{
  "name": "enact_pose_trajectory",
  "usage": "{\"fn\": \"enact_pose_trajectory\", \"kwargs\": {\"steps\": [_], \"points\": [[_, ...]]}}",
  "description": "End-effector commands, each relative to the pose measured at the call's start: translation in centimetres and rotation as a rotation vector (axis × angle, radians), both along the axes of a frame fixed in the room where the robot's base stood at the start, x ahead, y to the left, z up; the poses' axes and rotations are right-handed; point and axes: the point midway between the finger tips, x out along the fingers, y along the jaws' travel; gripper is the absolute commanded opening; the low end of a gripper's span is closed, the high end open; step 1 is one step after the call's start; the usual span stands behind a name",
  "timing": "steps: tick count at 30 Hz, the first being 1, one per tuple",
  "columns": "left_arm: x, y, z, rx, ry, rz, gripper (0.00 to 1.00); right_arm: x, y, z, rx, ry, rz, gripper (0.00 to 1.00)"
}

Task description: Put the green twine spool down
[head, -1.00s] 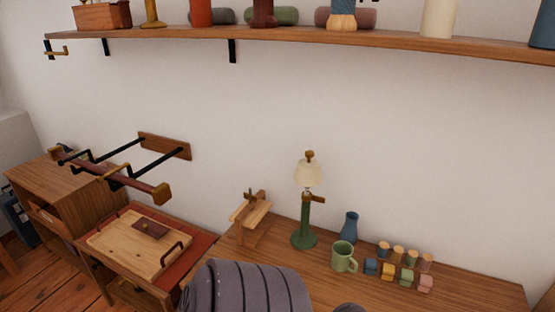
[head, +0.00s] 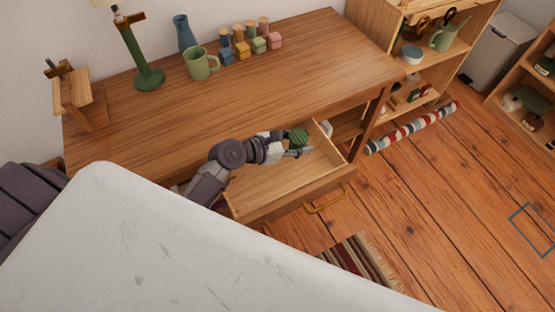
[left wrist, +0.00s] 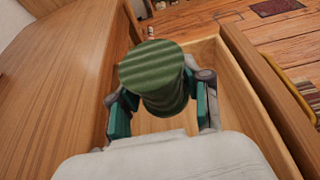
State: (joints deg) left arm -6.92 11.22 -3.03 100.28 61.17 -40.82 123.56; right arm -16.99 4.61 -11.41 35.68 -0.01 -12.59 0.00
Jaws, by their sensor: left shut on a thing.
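The green twine spool (head: 298,136) is between the fingers of my left gripper (head: 295,146), over the open drawer (head: 290,184) of the wooden desk. In the left wrist view the spool (left wrist: 155,75) shows its round striped top and narrower body, with a teal-padded finger of my left gripper (left wrist: 160,108) on each side. The gripper is shut on it. The drawer's bare floor and side wall (left wrist: 250,90) show around the spool; I cannot tell whether the spool touches the floor. My right gripper is not in view.
The desk top (head: 290,65) holds a green lamp (head: 140,60), a blue vase (head: 184,35), a green mug (head: 200,64) and several small coloured blocks. A shelf unit (head: 430,60) stands to the right. A striped roll (head: 412,128) and a small rug (head: 358,262) lie on the floor.

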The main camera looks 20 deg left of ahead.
Motion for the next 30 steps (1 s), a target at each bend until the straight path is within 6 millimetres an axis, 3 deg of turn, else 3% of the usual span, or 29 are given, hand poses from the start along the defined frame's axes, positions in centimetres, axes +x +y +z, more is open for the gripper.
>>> {"fn": "enact_pose_trajectory", "kwargs": {"steps": [1, 6, 13, 18, 30], "points": [[0.0, 0.1, -1.5, 0.000, 0.005, 0.001, 0.14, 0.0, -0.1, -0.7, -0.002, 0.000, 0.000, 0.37], [-0.1, 0.1, -4.4, 0.001, 0.003, 0.002, 0.14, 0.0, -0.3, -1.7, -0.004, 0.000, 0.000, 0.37], [-0.1, 0.0, -6.1, -0.001, 0.003, 0.001, 0.14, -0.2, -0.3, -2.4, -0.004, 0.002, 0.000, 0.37], [-0.1, 0.1, -8.7, 0.000, 0.004, 0.002, 0.14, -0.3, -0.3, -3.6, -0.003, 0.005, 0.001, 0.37], [-0.1, 0.0, -9.2, -0.001, 0.002, 0.002, 0.14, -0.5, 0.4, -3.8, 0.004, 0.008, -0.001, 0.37]]}}
